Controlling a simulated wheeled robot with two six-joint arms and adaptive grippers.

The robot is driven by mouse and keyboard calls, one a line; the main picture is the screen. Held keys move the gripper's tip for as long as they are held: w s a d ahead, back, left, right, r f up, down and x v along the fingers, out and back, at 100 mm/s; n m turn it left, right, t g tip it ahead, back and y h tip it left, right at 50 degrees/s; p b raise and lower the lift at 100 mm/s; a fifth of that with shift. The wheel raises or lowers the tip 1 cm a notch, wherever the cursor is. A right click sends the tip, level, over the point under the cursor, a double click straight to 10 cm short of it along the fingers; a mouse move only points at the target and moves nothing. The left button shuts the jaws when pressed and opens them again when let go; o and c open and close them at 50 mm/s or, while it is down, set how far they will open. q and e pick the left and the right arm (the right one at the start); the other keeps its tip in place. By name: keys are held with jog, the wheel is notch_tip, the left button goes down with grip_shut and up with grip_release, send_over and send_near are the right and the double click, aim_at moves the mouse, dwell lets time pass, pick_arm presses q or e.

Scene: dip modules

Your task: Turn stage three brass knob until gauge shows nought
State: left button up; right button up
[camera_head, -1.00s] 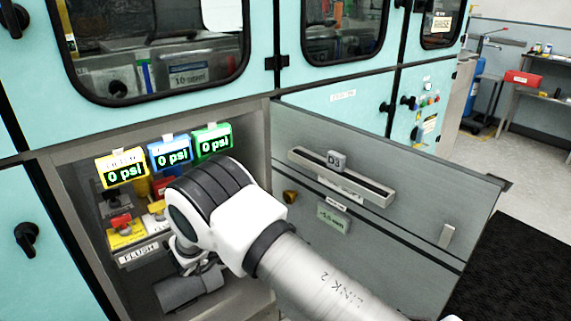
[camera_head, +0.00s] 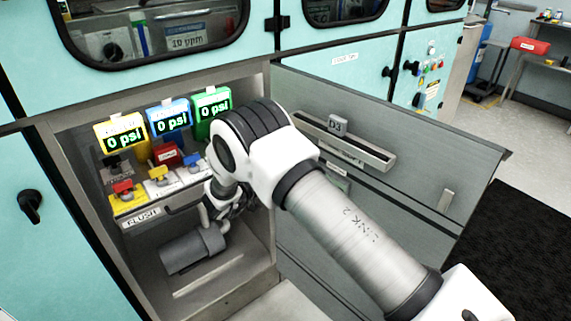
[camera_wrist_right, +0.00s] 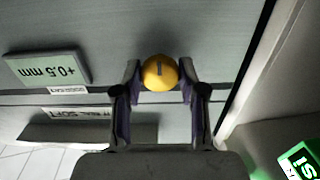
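The round brass knob (camera_wrist_right: 160,72) sits on the grey door panel in the right wrist view, with a dark mark on its face. My right gripper (camera_wrist_right: 161,80) has its two fingers apart, one on each side of the knob; firm contact does not show. A pale green gauge (camera_wrist_right: 47,68) on the panel appears upside down and seems to read +0.5 mm. In the head view my arm hides the knob, and my right gripper (camera_head: 238,208) is small and partly covered. My left gripper is not in view.
The open cabinet door (camera_head: 410,195) carries a D3 tag (camera_head: 338,123) and a tray. Yellow (camera_head: 121,140), blue (camera_head: 170,117) and green (camera_head: 212,103) displays each read 0 psi. A grey cylinder (camera_head: 190,250) lies low in the cabinet, below the arm.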

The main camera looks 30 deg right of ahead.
dwell(0.4)
jog(key=shift+m+b, duration=1.85)
jog(key=shift+m, duration=1.95)
jog(key=o, duration=1.1)
jog(key=shift+o, duration=0.2)
